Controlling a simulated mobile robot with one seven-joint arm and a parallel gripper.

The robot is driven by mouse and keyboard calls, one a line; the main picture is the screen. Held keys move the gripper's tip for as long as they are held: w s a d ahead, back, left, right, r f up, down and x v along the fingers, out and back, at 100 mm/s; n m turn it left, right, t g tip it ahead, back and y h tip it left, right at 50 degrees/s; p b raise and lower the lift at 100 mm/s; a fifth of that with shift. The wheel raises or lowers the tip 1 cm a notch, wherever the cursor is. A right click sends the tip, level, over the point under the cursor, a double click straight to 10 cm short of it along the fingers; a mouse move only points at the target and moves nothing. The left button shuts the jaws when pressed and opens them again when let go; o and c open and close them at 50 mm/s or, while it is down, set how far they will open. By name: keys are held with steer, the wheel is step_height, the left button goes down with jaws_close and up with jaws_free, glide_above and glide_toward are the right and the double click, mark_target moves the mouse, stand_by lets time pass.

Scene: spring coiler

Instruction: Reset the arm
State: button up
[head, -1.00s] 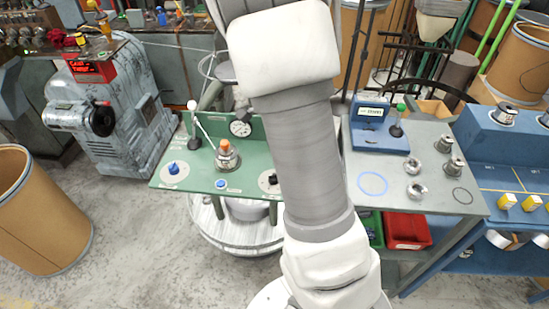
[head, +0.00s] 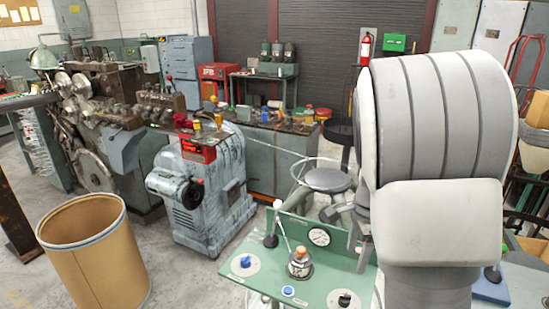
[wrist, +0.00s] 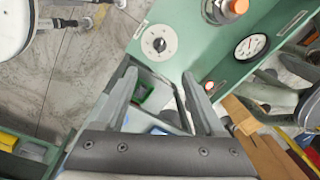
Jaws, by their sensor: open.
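My gripper (wrist: 160,76) shows in the wrist view with its two fingers spread apart and nothing between them. Beyond the fingertips are the edge of a green control console (wrist: 190,30) and the space past it. My arm (head: 435,140) is raised large at the right of the head view and hides what lies behind it. Grey parts beside it, right of the console's gauge, may be my gripper, but I cannot tell. The green console also shows in the head view (head: 325,283), with a gauge (head: 319,237), a blue knob (head: 245,262) and an orange-topped fitting (head: 300,262).
A brown fibre drum (head: 95,255) stands at the lower left. A grey machine (head: 207,190) stands behind the console's left side. A round stool (head: 327,180) is behind the console. Open concrete floor (head: 185,270) lies between drum and console.

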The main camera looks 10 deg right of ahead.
steer(key=s+a+r+n+t, duration=0.2)
steer(key=s+a+r+n, duration=0.4)
steer(key=s+n, duration=0.3)
steer(key=s+a+r+n+t, duration=0.2)
steer(key=s+a+r+n, duration=0.4)
steer(key=s+r+n, duration=0.2)
steer(key=shift+s+a+n+t, duration=0.2)
steer(key=shift+s+n+t, duration=0.2)
steer(key=shift+s+n, duration=0.25)
steer(key=shift+w+r, duration=0.1)
steer(key=shift+w, duration=0.05)
stand_by(0.8)
